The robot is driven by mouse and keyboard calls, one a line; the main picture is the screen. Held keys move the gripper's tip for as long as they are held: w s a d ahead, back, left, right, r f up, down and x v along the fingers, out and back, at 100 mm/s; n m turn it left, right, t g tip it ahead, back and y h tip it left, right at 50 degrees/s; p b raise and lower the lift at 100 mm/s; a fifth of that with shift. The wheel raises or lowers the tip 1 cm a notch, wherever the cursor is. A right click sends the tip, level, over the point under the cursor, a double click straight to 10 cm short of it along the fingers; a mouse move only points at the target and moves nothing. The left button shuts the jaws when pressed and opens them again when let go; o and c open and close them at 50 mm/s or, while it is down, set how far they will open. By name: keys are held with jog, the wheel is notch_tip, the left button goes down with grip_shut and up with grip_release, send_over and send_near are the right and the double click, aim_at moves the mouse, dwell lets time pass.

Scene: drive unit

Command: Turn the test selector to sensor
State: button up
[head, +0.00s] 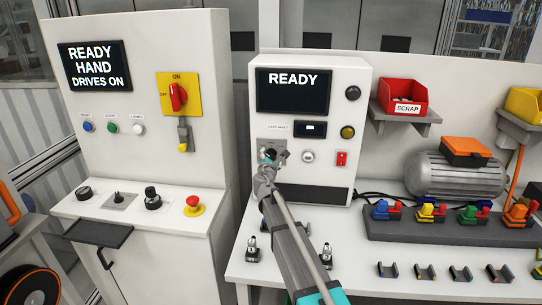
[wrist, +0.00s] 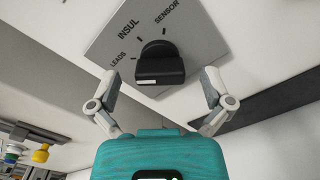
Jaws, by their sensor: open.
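The test selector is a black knob (wrist: 160,66) on a grey plate (wrist: 190,45) labelled LEADS, INSUL and SENSOR, in the wrist view. A short white mark shows on the knob's near face, left of its middle. I cannot tell which label the knob points at. My gripper (wrist: 160,82) is open, with one finger on each side of the knob and a visible gap to it. In the head view my gripper (head: 271,160) is at the test box (head: 362,140), covering most of the selector. The box's screen (head: 293,90) reads READY.
Beside the selector are a white button (head: 308,157), a red switch (head: 341,158) and a small display (head: 311,129). A motor (head: 455,175) and several coloured connectors stand to the right. A control cabinet (head: 150,60) with a red emergency stop (head: 193,204) is on the left.

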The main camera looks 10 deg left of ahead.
jog(key=shift+w, duration=0.9)
jog(key=c, duration=1.1)
jog(key=shift+a, duration=0.15)
jog(key=shift+c, duration=0.2)
